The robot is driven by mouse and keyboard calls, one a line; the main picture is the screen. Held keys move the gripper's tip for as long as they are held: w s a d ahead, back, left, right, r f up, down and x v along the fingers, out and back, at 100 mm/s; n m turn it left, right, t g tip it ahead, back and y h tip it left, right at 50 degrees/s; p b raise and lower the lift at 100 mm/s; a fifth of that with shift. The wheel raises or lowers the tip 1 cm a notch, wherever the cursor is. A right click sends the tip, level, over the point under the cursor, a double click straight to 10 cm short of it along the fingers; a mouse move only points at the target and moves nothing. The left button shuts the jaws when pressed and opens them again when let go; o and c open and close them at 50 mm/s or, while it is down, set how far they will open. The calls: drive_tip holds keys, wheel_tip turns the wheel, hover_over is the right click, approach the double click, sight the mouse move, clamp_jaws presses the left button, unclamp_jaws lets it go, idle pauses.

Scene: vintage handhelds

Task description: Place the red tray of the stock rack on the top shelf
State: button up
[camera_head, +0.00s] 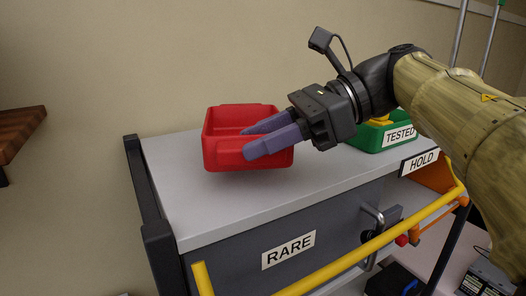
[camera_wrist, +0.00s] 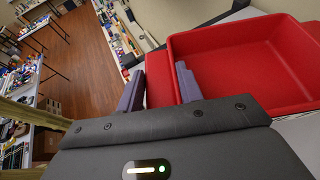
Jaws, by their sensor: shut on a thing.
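The red tray (camera_head: 222,155) is an empty open box at the left part of the grey rack top (camera_head: 180,205). It seems to be just above or on that surface; I cannot tell whether it touches. The tray looks roughly level.
A green tray (camera_head: 362,138) labelled TESTED stands on the rack top behind my arm. A RARE drawer (camera_head: 240,270), a yellow rail (camera_head: 350,250) and a black post (camera_head: 140,185) line the rack's front and left. A wooden shelf (camera_head: 18,128) is on the wall at left.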

drive_tip(key=shift+f+p, duration=0.3)
drive_tip(key=shift+f, duration=0.95)
drive_tip(key=shift+f, duration=0.15)
drive_tip(key=o, duration=1.2)
drive_tip(key=shift+r, duration=0.2)
drive_tip(key=shift+w+d, duration=0.1)
drive_tip(key=shift+d, duration=0.15)
drive_tip(key=v, duration=0.7)
drive_tip(key=shift+r+b, duration=0.35)
drive_tip(key=shift+r, duration=0.05)
drive_tip(key=shift+f+p+v, duration=0.1)
drive_tip(key=shift+p+v, duration=0.95)
drive_tip(key=shift+p, duration=1.05)
drive_tip(key=shift+f+p+v, duration=0.15)
drive_tip(key=shift+p+v, duration=0.95)
drive_tip(key=shift+p, duration=0.95)
